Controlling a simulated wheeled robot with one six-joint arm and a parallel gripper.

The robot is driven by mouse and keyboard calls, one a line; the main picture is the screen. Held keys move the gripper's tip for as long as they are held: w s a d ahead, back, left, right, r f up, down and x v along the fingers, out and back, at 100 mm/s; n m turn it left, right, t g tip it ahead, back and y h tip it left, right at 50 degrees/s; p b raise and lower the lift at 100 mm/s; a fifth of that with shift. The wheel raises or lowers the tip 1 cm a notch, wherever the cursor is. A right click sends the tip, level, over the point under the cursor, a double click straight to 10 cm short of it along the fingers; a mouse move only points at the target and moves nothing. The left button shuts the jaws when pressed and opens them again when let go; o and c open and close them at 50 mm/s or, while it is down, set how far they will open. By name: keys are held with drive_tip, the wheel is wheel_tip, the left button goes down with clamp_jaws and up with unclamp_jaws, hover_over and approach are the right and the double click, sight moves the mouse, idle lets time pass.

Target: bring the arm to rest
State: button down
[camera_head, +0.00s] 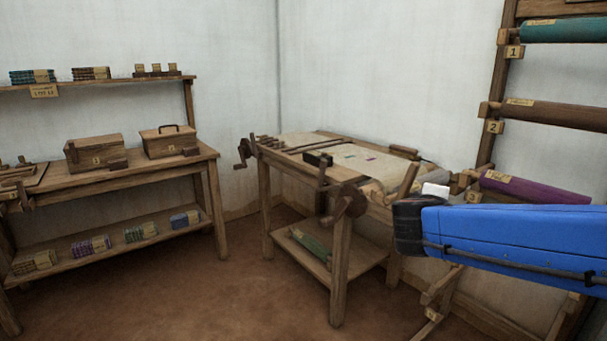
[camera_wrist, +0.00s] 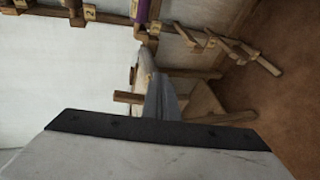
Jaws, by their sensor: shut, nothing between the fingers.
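My gripper (camera_wrist: 160,90) shows in the wrist view as narrow grey fingers closed together, with nothing held between them. It points toward a wooden frame, apart from it as far as I can tell. In the head view my blue arm reaches in from the right edge, in front of the roll rack.
A wooden loom table (camera_head: 340,204) with side cranks stands mid-room. The rack at right holds a teal roll (camera_head: 565,29), a brown roll (camera_head: 550,115) and a purple roll (camera_head: 535,189). A workbench (camera_head: 150,172) with two wooden boxes stands left. The floor (camera_head: 235,290) between is clear.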

drive_tip(key=s+d+f+m+g+y, duration=0.1)
drive_tip(key=s+d+f+m+g, duration=0.15)
drive_tip(key=s+f, duration=0.35)
drive_tip(key=s+d+f+m+g+y, duration=0.1)
drive_tip(key=s+d+f+m+g, duration=0.2)
drive_tip(key=s, duration=0.6)
drive_tip(key=s+a+f+m+g+y, duration=0.1)
drive_tip(key=s+a+f+m+y, duration=0.4)
drive_tip(key=s+a, duration=0.5)
drive_tip(key=shift+s+a+f+y, duration=0.15)
drive_tip(key=shift+a+f+y, duration=0.15)
drive_tip(key=shift+y, duration=0.4)
